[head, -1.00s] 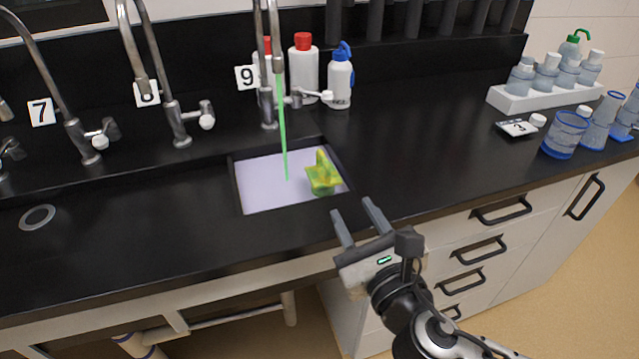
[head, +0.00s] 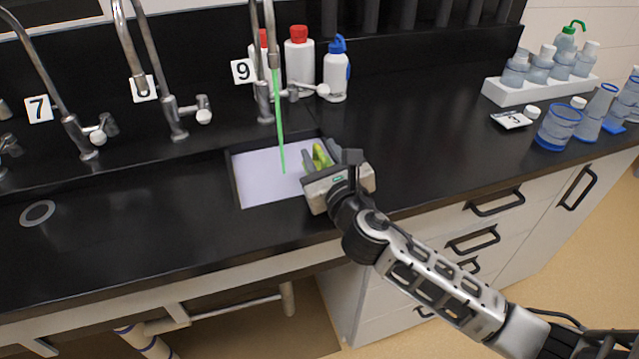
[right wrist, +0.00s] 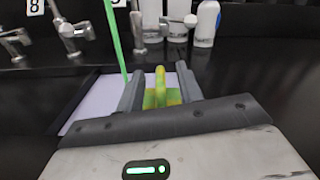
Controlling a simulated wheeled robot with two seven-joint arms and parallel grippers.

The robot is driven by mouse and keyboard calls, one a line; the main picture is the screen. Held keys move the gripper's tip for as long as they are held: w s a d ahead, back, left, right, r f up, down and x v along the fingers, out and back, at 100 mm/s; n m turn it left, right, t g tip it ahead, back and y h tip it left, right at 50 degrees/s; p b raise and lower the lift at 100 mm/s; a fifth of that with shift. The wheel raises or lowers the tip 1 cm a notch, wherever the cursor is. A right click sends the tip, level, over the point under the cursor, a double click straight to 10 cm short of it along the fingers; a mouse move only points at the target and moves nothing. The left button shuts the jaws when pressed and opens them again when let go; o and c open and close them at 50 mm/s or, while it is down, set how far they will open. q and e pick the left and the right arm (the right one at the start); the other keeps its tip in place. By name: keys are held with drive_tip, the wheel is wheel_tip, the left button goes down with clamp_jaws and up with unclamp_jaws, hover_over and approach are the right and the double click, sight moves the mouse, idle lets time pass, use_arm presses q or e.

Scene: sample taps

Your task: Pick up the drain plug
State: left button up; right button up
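The yellow-green drain plug (head: 319,157) is in the right part of the pale sink basin (head: 262,175) below tap 9. My right gripper (head: 328,160) is at the basin's right side and partly hides the plug. In the right wrist view the plug (right wrist: 161,88) shows its upright grip between the two spread fingers (right wrist: 160,85), with a gap on each side of the grip. The fingers are open; whether they touch the plug's wider lower part is unclear. The lower part is mostly hidden by the gripper. My left gripper is out of view.
A green stream (head: 279,115) falls from tap 9 (head: 269,60) into the basin, left of my right gripper. Bottles (head: 299,62) stand behind the tap. The black counter (head: 420,130) is clear right of the sink, with a white bottle rack (head: 540,90) farther right.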

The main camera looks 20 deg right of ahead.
drive_tip(key=shift+w, duration=0.15)
clamp_jaws()
